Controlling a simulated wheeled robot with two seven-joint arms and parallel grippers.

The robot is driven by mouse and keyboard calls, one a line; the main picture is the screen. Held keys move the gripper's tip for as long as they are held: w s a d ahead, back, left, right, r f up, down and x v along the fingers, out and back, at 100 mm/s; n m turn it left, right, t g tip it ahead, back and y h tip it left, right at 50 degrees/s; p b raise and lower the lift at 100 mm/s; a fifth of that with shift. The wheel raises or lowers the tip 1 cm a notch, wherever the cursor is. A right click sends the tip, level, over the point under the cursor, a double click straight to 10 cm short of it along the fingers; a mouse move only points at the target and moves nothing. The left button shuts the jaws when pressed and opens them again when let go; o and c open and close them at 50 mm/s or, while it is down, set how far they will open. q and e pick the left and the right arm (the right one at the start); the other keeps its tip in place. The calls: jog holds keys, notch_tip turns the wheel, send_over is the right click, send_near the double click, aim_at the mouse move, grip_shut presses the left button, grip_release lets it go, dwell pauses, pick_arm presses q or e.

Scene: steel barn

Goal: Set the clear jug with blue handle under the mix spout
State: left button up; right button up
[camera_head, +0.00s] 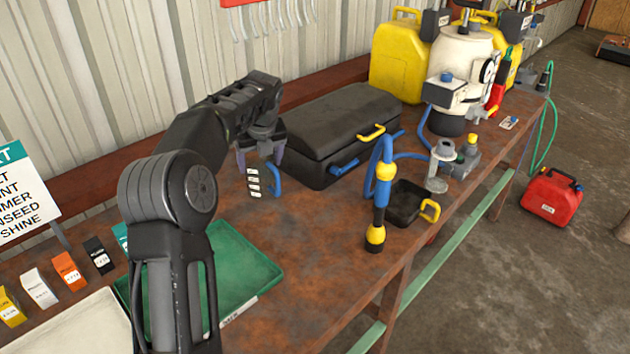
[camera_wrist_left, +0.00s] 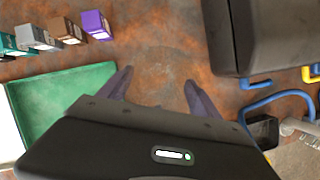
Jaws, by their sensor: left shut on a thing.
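My left gripper (camera_head: 262,148) hangs over the table, left of the black case, with its fingers pointing down. It is shut on the clear jug (camera_head: 254,183), whose see-through body shows mostly as white label marks with a blue handle (camera_head: 275,180) on the right. In the left wrist view the fingers (camera_wrist_left: 155,92) stand apart and the clear body between them is hardly visible. A white tank machine (camera_head: 460,55) with a front box (camera_head: 452,93) and a blue hose stands at the far end. I cannot tell which part is the mix spout. My right gripper is out of view.
The black case (camera_head: 340,120) stands between the jug and the machine. A green tray (camera_head: 235,262) and small boxes (camera_head: 68,271) lie nearer.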

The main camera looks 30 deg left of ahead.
aim_at(263, 192)
pick_arm(q)
notch_tip(263, 192, down, 6)
jog(key=shift+f+p, duration=0.2)
jog(key=shift+p, duration=0.15)
notch_tip(263, 192, down, 3)
jog(key=shift+r+p, duration=0.1)
jog(key=shift+p, duration=0.25)
jog(key=shift+f, duration=0.5)
jog(key=o, duration=1.4)
jog(key=shift+f, duration=0.1)
jog(key=shift+o, duration=0.2)
